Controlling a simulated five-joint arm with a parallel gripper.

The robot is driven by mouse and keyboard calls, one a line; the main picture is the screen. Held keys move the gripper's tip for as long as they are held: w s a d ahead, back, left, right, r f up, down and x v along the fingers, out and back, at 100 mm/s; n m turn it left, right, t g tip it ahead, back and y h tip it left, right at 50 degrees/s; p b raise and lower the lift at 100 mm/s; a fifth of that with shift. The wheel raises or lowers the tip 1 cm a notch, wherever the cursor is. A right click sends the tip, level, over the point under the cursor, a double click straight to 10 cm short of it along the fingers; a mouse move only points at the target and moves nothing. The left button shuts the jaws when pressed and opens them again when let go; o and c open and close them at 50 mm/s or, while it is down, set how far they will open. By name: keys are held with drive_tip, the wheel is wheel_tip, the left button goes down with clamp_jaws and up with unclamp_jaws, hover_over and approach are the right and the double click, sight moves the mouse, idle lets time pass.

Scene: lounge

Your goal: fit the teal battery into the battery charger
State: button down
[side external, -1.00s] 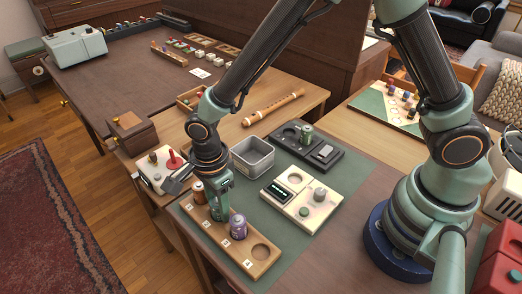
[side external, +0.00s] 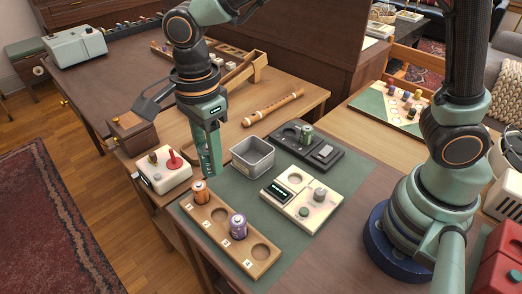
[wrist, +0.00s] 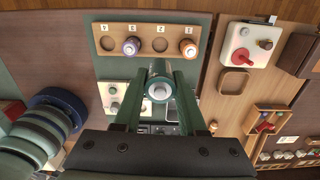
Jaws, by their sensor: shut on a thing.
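My gripper (side external: 209,170) is raised upright above the table, left of the grey bin in the side view. In the wrist view my gripper (wrist: 159,72) is shut on a battery, the teal battery (wrist: 160,90), seen end-on with a pale round end. In the side view the fingers mostly hide it. I cannot tell for certain which is the charger.
A wooden tray (side external: 219,240) with numbered wells holds an orange battery (side external: 200,192) and a purple battery (side external: 238,227); two wells are empty. An open grey bin (side external: 252,157) stands between my gripper and the devices. A joystick box (side external: 163,170) is at left.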

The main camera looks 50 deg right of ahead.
wheel_tip(320, 180, up, 4)
drive_tip(key=shift+r, duration=0.2)
drive_tip(key=shift+w+d+r, duration=0.15)
drive_tip(key=shift+r, duration=0.05)
drive_tip(key=w+d+f+m, duration=0.2)
drive_tip(key=w+d+f, duration=0.15)
drive_tip(key=d, duration=0.45)
drive_tip(key=w+d+f+m, duration=0.1)
drive_tip(key=w+d+f, duration=0.1)
drive_tip(key=w+d, duration=0.35)
drive_tip(key=m, duration=0.3)
approach(289, 134)
drive_tip(key=shift+s+f, duration=0.1)
drive_tip(key=shift+f, duration=1.7)
drive_tip(key=shift+f, duration=0.95)
drive_tip(key=shift+c, duration=2)
unclamp_jaws()
